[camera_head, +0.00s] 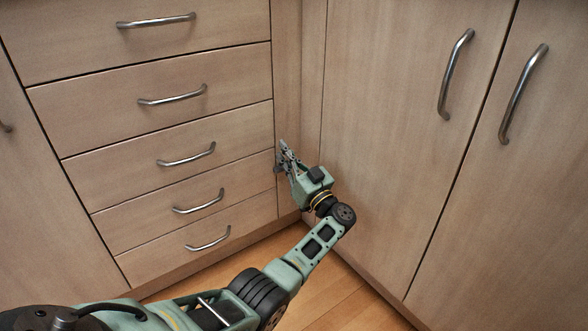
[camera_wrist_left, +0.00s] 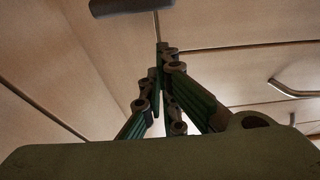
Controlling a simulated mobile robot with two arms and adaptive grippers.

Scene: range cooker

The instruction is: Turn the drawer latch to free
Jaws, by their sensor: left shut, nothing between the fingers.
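My left gripper (camera_head: 282,156) is shut and empty. It is at the right edge of the drawer stack, by the inner corner of the cabinets. In the left wrist view my left gripper (camera_wrist_left: 163,52) has its fingertips together, pointing at the wooden fronts. A dark flat bar (camera_wrist_left: 128,6), which looks like the latch, lies above the fingertips at the top edge, partly cut off. A gap shows between bar and fingertips in that picture. In the head view I cannot make out the latch clearly beside the gripper. My right gripper is not in view.
A stack of wooden drawers with metal handles (camera_head: 186,155) stands left of my gripper. Cabinet doors with upright handles (camera_head: 457,74) stand to the right. A drawer handle (camera_wrist_left: 293,91) shows at right in the wrist view. The wooden floor (camera_head: 330,293) lies below.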

